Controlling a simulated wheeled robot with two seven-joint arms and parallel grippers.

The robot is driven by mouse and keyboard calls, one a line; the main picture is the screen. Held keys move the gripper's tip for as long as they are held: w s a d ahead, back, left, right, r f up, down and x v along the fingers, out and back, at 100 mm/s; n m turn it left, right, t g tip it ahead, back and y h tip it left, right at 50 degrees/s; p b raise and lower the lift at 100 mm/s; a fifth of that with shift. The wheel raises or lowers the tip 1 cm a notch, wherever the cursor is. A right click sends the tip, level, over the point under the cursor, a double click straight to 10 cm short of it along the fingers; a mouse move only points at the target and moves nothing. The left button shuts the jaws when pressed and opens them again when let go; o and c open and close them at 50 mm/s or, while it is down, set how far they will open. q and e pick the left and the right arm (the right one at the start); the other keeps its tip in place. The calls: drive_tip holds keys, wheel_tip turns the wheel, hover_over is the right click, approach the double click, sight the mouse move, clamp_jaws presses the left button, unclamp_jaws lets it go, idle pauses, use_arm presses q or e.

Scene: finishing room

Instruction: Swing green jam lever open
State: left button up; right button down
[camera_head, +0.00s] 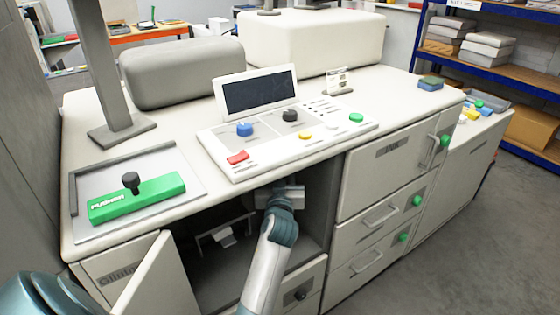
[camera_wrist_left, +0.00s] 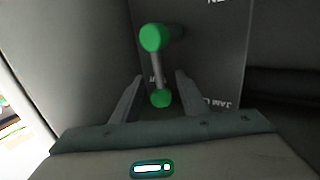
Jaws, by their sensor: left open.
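The green jam lever (camera_wrist_left: 157,70) shows in the left wrist view, on a dark panel (camera_wrist_left: 210,50) with partly visible white lettering. It has a larger green knob at the top, a grey rod and a smaller green ball below. My left gripper (camera_wrist_left: 159,76) is open, with one finger on each side of the rod and lower ball. No contact is clear. In the head view an arm, seemingly my left, reaches into the open cabinet bay (camera_head: 225,265) under the console; its fingers and the lever are hidden there. My right gripper is not in view.
The console (camera_head: 290,143) with a screen and coloured knobs sits above the bay. An open cabinet door (camera_head: 160,280) stands at the bay's left. Drawers (camera_head: 375,222) with green knobs are to the right. A green block (camera_head: 140,199) lies on a tray at left.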

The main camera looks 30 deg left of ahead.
use_arm(q)
drive_tip(key=shift+w+a, duration=0.2)
drive_tip(key=shift+w, duration=0.15)
drive_tip(key=shift+r, duration=0.1)
drive_tip(key=shift+c, duration=0.2)
clamp_jaws()
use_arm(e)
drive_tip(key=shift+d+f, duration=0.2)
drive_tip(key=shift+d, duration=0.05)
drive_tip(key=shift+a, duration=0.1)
